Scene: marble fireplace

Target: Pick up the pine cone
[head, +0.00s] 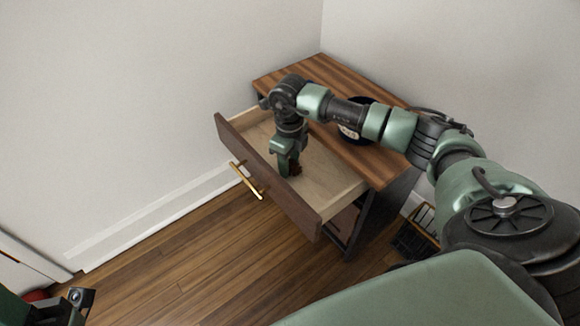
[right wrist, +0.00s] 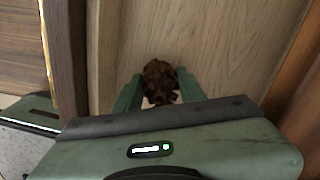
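The brown, scaly pine cone (right wrist: 160,78) is inside the open drawer, and in the right wrist view it sits between the two green fingers of my right gripper (right wrist: 161,92). The fingers lie close against its left and right sides, so the gripper looks shut on it. In the head view my right gripper (head: 289,168) points down into the drawer. The cone is mostly hidden there. It is low, at the drawer's bottom or just above it; I cannot tell which. Only a part of my left arm shows at the bottom left corner, without its fingers.
The drawer (head: 335,190), with a gold handle (head: 246,180), is pulled out of a wooden-topped table (head: 375,163). A dark round object (head: 361,103) stands on the top, partly behind my right arm. Walls close in behind. The wooden floor (head: 190,255) in front is clear.

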